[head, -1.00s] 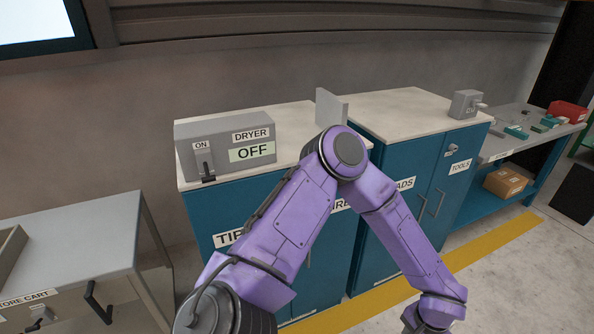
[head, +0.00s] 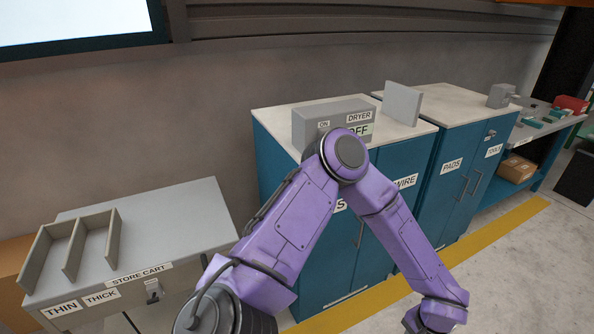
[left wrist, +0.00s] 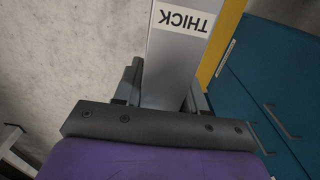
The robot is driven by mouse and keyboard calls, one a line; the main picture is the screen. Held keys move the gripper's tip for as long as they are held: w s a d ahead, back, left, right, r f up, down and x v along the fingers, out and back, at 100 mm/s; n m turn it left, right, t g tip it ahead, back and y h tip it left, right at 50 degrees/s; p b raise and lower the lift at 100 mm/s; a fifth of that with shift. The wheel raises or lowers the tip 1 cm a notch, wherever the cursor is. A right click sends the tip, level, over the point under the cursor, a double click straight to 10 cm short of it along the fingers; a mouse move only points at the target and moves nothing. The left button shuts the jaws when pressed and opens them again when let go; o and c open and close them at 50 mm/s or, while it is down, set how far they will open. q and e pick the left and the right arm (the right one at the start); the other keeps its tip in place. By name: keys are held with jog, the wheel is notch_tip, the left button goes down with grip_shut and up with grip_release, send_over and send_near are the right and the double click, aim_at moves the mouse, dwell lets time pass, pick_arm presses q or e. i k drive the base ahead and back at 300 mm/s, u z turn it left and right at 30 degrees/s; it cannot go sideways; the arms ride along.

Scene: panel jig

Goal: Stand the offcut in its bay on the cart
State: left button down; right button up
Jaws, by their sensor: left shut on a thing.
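The offcut (left wrist: 172,62) is a grey piece with a white THICK label, upside down in the left wrist view. My left gripper (left wrist: 165,92) is shut on it, one finger on each side. The offcut's far end runs out of that view, over the floor. In the head view my purple arm bends across the middle, and its gripper is out of the picture. The store cart (head: 190,220) stands at lower left. Its rack (head: 112,236) has two open-topped bays, THIN on the left and THICK on the right; both look empty. My right gripper is not in view.
Teal cabinets (head: 285,215) stand right of the cart, with the dryer box (head: 310,124) and an upright grey plate (head: 402,103) on top. The cart top right of the rack is bare. A workbench (head: 545,130) stands farther right.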

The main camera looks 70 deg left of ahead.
aim_at(99, 249)
jog(key=k, duration=1.45)
jog(key=u, duration=1.75)
